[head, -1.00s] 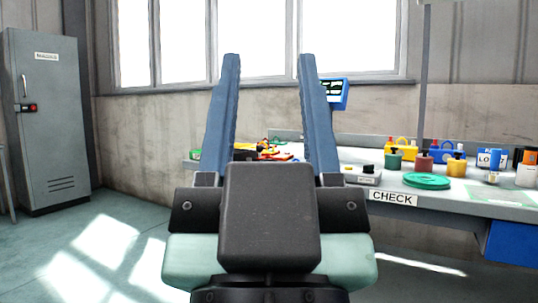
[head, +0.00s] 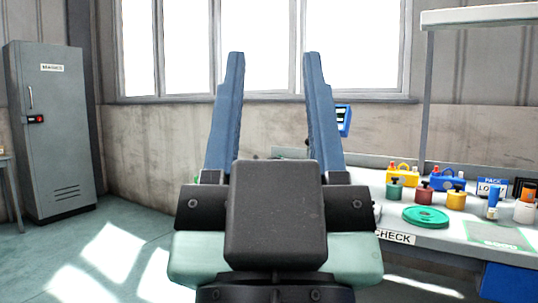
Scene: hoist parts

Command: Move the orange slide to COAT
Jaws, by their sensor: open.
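My gripper (head: 274,55) is open and empty, its two blue fingers pointing up and away in the middle of the head view. I cannot make out the orange slide; my gripper covers the left part of the bench. No COAT sign can be read in this view. The only station sign that I can partly read on the bench edge is CHECK (head: 395,237), right of my gripper.
The workbench (head: 450,240) runs along the right. A grey locker (head: 55,130) stands at left. The left floor is clear.

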